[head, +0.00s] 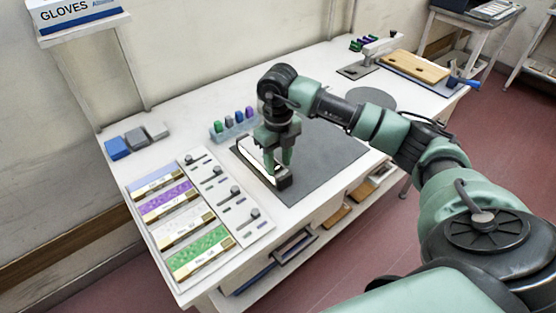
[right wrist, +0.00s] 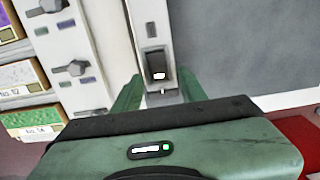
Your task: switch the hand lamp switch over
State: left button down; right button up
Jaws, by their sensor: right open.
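The hand lamp (head: 262,166) lies on the dark grey mat near its left edge, a slim pale bar with a dark end piece. In the right wrist view its pale body (right wrist: 150,18) runs down the middle, and a dark rocker switch (right wrist: 158,68) with a small white mark sits on it. My right gripper (head: 279,160) points down over the lamp, open. In the right wrist view its two green fingers (right wrist: 158,92) are on either side of the lamp's near end, close to the switch. I cannot tell whether they touch it. My left gripper is not in view.
Left of the mat (head: 330,150) is a white panel with dark knobs (head: 254,213) and labelled boxes of coloured material (head: 200,252). A rack of coloured pieces (head: 234,124) stands behind the gripper. The mat's right part is clear.

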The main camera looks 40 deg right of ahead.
grip_shut()
jog(key=shift+w+r+g+p, duration=0.25)
jog(key=shift+g+p, duration=0.2)
jog(key=shift+g, duration=0.35)
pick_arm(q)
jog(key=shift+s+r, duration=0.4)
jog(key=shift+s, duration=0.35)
pick_arm(e)
jog(key=shift+w+g, duration=0.2)
jog(key=shift+g, duration=0.5)
jog(key=shift+f, duration=0.1)
grip_release()
